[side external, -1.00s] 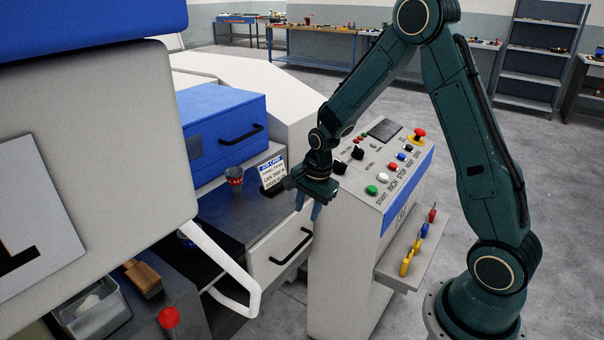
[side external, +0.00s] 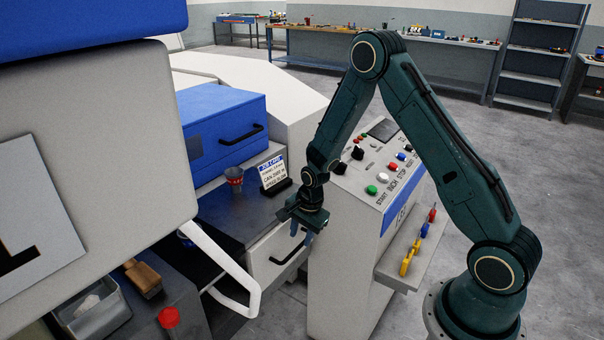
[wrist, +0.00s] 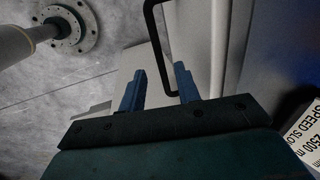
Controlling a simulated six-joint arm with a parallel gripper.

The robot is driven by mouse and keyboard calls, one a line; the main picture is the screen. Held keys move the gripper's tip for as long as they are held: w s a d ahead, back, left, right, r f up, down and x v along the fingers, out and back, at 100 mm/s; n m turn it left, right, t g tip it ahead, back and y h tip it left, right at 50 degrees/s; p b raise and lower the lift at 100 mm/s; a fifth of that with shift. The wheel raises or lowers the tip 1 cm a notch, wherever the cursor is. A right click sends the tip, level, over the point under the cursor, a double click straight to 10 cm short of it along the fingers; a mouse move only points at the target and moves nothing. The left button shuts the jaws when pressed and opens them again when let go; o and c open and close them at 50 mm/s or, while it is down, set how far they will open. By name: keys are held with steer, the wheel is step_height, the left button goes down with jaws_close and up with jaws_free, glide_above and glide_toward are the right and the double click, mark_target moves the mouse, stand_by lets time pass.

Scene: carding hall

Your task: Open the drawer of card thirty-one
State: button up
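A pale drawer front (side external: 262,268) with a black bar handle (side external: 279,260) sits below the dark worktop in the side view. The drawer looks closed. My gripper (side external: 301,236) points down just above and in front of the handle's right end, hiding part of it. In the wrist view, the two blue fingers (wrist: 159,68) are apart with nothing held. The black handle (wrist: 158,40) shows between them in the picture, and the pale drawer face (wrist: 192,40) lies to its right. I cannot tell whether a finger touches the handle.
A control pedestal (side external: 335,270) with buttons stands close to the right of the drawer. A white bent rail (side external: 226,262) is to the left. On the worktop (side external: 222,215) stand a cup (side external: 234,178) and a job card (side external: 273,172). A blue case (side external: 225,130) is behind.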

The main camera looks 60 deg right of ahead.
mark_target(298, 247)
steer(key=shift+w+f, duration=0.2)
steer(key=shift+f, duration=0.75)
steer(key=shift+w+f, duration=0.2)
steer(key=shift+f, duration=0.7)
jaws_close()
